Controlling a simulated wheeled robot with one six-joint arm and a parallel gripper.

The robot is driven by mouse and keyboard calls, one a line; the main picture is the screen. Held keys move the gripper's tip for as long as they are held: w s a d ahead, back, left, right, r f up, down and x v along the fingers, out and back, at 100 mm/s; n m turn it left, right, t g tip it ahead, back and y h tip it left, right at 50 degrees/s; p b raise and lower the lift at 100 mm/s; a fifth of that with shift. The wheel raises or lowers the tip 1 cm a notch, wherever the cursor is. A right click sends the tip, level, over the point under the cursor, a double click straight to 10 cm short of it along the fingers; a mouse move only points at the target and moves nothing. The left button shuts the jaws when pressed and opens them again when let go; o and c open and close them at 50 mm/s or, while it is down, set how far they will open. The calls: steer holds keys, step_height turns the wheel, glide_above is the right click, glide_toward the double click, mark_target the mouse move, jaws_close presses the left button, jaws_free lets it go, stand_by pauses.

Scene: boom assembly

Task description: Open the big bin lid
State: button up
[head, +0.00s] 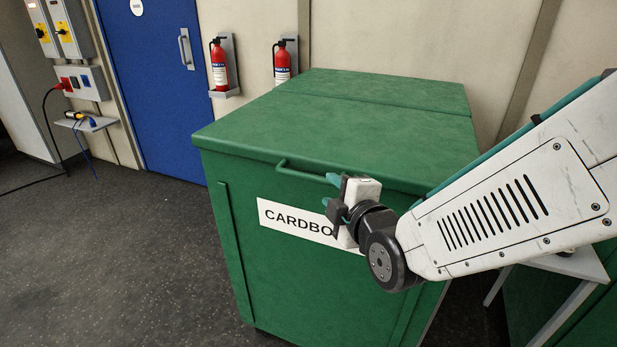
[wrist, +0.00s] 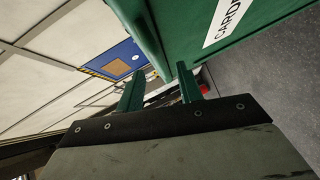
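The big green bin (head: 235,235) stands in the middle of the head view with a white label reading "CARDBO", its end hidden by my arm. Its lid (head: 330,125) lies flat and closed. A green bar handle (head: 300,173) runs along the lid's front edge. My gripper (head: 329,190) is at the right end of the handle, its two green fingers one above the other and spread apart. In the wrist view my gripper (wrist: 160,75) is open, with the bin (wrist: 215,25) just beyond the fingertips. I cannot tell whether the handle lies between the fingers.
Two red fire extinguishers (head: 219,66) (head: 282,64) hang on the wall behind the bin. A blue door (head: 155,85) and electrical boxes (head: 82,83) are at the left. The dark floor (head: 110,250) left of the bin is clear. A light table (head: 572,262) stands at the right.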

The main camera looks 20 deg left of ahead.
mark_target(310, 179)
steer(key=shift+n+y, duration=0.4)
steer(key=shift+n, duration=0.1)
steer(key=x, duration=0.2)
steer(key=a+x, duration=0.1)
steer(key=x, duration=0.2)
steer(key=s+x, duration=0.1)
steer(key=x, duration=0.2)
steer(key=shift+a+r, duration=0.15)
steer(key=shift+a, duration=0.1)
jaws_close()
